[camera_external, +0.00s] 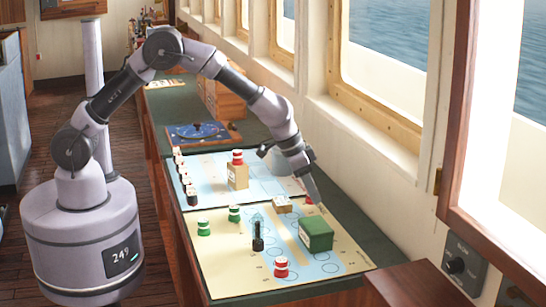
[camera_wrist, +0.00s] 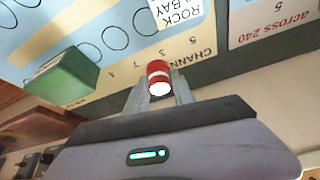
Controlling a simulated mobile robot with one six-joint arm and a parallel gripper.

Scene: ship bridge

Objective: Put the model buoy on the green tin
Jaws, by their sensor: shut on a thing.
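A small red-and-white model buoy (camera_wrist: 158,76) is between the two fingers of my gripper (camera_wrist: 160,92) in the wrist view, and the gripper is shut on it. In the external view my gripper (camera_external: 316,197) is low over the far right side of the chart table, and only a bit of red from the buoy (camera_external: 308,201) shows beside the fingers. I cannot tell whether the buoy touches the chart. The green tin (camera_external: 317,234) is a box on the chart, nearer the camera than my gripper. In the wrist view the tin (camera_wrist: 62,84) is left of the buoy.
Another red-and-white buoy (camera_external: 281,267) stands in front of the tin. A black marker (camera_external: 258,238) and two green-and-white buoys (camera_external: 204,227) stand left. A tan box (camera_external: 237,176) carrying a red buoy (camera_external: 237,157) stands behind.

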